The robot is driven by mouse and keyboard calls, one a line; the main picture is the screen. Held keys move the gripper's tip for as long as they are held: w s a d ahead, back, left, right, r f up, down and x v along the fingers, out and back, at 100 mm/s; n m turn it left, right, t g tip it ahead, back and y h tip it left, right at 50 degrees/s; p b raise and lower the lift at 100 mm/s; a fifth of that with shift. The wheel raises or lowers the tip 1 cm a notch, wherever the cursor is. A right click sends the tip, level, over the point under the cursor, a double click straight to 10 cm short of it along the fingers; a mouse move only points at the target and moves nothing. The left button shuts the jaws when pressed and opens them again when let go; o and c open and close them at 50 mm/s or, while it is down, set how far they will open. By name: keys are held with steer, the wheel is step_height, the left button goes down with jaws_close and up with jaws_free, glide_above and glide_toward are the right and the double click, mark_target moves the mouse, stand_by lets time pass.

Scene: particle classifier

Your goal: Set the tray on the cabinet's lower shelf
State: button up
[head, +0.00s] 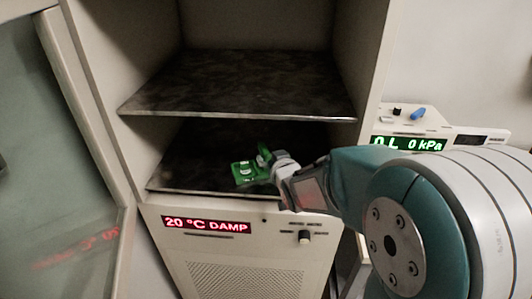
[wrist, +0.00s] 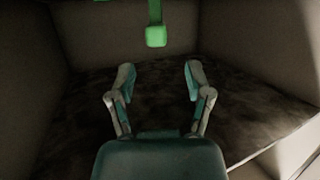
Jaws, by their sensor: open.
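The small green tray (head: 247,173) is at the front of the cabinet's lower shelf (head: 195,155) in the head view. I cannot tell for sure whether its whole underside rests on the shelf. My gripper (head: 267,160) is just right of the tray, inside the opening. In the wrist view my gripper (wrist: 160,68) has its two fingers spread with nothing between them. A green bar with a block end (wrist: 156,37), seemingly the tray's handle, shows beyond the fingertips, apart from them. The rest of the tray is mostly cut off at the top of that view.
The upper shelf (head: 240,84) is empty and lies above my gripper. The cabinet door (head: 62,150) stands open at left. The front panel (head: 245,240) has a red "20 °C DAMP" display and a knob. A pump-like device (head: 430,135) with a green display stands at right.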

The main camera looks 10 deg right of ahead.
steer(key=s+r+g+h, duration=0.1)
steer(key=s+g, duration=0.8)
steer(key=s, duration=2)
step_height(320, 180, up, 2)
steer(key=shift+a+r+m, duration=0.15)
steer(key=shift+a+m, duration=0.1)
steer(key=shift+m, duration=0.15)
